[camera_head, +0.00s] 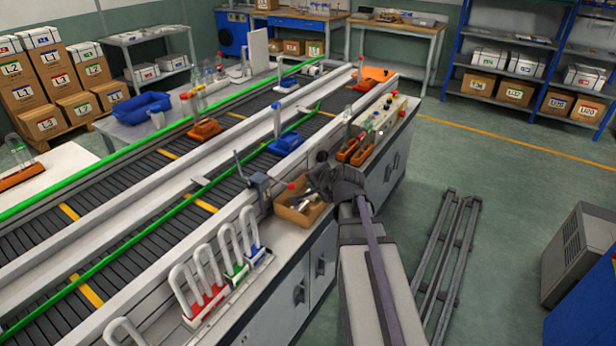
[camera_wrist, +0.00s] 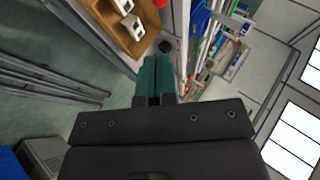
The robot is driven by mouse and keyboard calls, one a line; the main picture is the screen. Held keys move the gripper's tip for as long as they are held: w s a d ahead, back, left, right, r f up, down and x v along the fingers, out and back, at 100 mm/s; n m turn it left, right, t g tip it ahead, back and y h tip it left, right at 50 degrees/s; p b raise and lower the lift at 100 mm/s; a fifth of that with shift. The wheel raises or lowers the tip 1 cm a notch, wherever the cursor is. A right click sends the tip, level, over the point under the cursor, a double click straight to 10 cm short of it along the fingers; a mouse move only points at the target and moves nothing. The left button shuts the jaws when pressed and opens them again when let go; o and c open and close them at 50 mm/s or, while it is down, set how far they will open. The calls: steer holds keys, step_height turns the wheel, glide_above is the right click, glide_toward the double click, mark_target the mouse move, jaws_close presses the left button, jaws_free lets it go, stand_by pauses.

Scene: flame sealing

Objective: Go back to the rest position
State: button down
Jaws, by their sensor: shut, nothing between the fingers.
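My gripper (camera_head: 324,176) is at the end of my arm, beside the cabinet counter (camera_head: 318,219) and close to the open cardboard box (camera_head: 300,207) in the head view. In the wrist view the two green fingers of my gripper (camera_wrist: 155,78) lie together, shut with nothing held. The cardboard box (camera_wrist: 112,22) also shows at the top of the wrist view, with white pieces inside it. The tips sit near a red ball (camera_wrist: 160,4). My arm partly hides the cabinet's side in the head view.
A conveyor (camera_head: 130,215) with green rails runs along the counter, carrying orange and blue holders. White looped tubes in coloured racks (camera_head: 222,262) stand on the counter's near end.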

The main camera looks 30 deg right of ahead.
stand_by(0.4)
steer(key=s+a+f+n+g, duration=0.3)
steer(key=s+a+n+g, duration=0.2)
steer(key=s+a+n, duration=0.2)
steer(key=s+a+f+n+g, duration=0.4)
steer(key=s+a+n, duration=0.3)
steer(key=a, duration=0.5)
steer(key=shift+s+g, duration=0.75)
steer(key=shift+g, duration=0.05)
